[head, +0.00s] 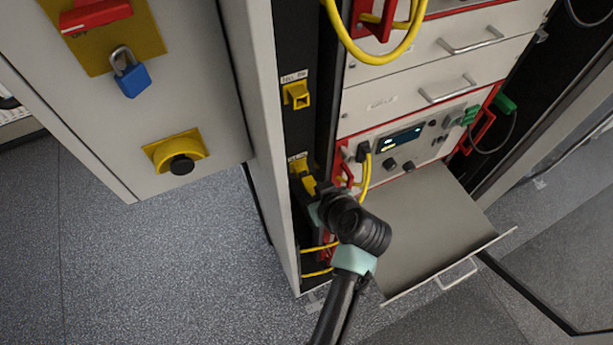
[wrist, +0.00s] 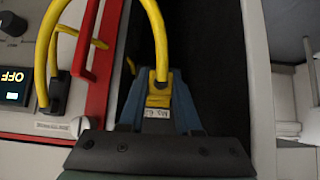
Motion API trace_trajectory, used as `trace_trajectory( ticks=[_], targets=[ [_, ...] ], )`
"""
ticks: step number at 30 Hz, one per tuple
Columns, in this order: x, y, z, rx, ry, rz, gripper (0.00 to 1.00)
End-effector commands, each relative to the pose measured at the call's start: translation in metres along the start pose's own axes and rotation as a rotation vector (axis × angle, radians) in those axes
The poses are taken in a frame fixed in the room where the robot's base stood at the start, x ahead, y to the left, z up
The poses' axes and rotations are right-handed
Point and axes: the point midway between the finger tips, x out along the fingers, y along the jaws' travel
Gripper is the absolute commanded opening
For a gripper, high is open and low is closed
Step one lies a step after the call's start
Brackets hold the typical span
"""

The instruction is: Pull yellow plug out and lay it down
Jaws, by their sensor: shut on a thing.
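The yellow plug (wrist: 158,97) sits between the blue fingers of my gripper (wrist: 158,88) in the wrist view. A thick yellow cable (wrist: 156,40) rises from it and loops left. A small pale label (wrist: 157,113) shows below it. In the head view my gripper (head: 313,200) is at the black strip of the cabinet, just below the lower yellow socket (head: 299,165). My gripper is shut on the plug. The gripper covers the plug's end, so I cannot tell whether it is still seated in a socket.
An empty grey pull-out shelf (head: 425,225) is open right of my gripper. Above it is a cycler panel (head: 405,140) with a lit display. A red handle (wrist: 88,40) stands close left of the cable. Another yellow socket (head: 297,94) sits higher on the strip.

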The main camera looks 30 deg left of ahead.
Motion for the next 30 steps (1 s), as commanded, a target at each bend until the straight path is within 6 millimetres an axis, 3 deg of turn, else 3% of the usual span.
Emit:
trace_trajectory(
  ticks=[30],
  targets=[
    [-0.03,0.0,0.027,0.001,0.001,0.0,0.01]
  ],
)
